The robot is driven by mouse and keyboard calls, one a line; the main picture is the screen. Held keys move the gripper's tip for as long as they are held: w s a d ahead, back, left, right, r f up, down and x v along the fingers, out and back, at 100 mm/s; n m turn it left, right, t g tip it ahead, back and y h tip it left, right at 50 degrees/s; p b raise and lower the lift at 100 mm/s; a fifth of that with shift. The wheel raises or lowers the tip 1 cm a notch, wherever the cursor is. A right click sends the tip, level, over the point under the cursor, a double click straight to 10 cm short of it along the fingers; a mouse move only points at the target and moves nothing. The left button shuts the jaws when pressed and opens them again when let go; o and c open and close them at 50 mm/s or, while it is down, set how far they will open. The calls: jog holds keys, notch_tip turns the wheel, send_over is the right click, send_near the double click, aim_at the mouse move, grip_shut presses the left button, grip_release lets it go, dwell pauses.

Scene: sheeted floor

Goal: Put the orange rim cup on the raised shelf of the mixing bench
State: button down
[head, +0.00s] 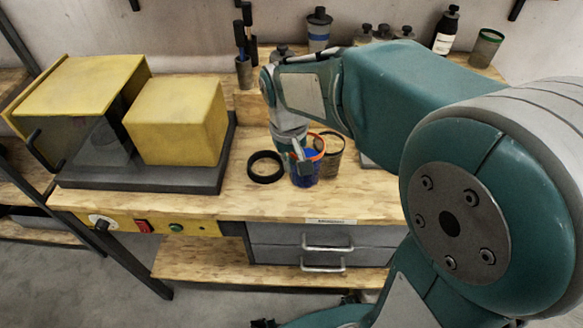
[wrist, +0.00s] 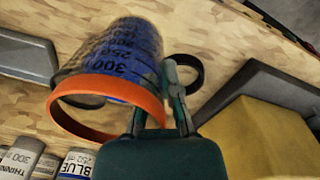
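The orange rim cup (head: 304,172) is blue with an orange rim, and looks upright over the front middle of the bench top. I cannot tell if its base touches the wood. The wrist view shows the cup (wrist: 112,62) large, with its rim toward the camera. My gripper (wrist: 161,68) has its fingertips close together at the cup's side, with the cup wall seemingly pinched between them. My gripper (head: 297,150) partly covers the cup in the head view. The raised shelf (head: 248,106) runs along the back of the mixing bench, mostly hidden by my arm.
A black ring (head: 265,167) lies left of the cup, and another container (head: 332,158) stands close behind right. A yellow box machine (head: 178,120) fills the left side. A tool holder (head: 244,72) and several bottles (head: 446,30) stand at the back. Bare wood lies in front.

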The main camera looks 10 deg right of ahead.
jog(key=w+f, duration=0.1)
jog(key=w+d+f, duration=0.1)
jog(key=shift+f, duration=0.3)
jog(key=f, duration=0.2)
jog(key=w+a+f, duration=0.1)
jog(key=shift+f, duration=0.65)
jog(key=shift+d, duration=0.4)
jog(key=shift+f, duration=0.1)
jog(key=c, duration=0.8)
grip_release()
jog(key=shift+a, duration=0.3)
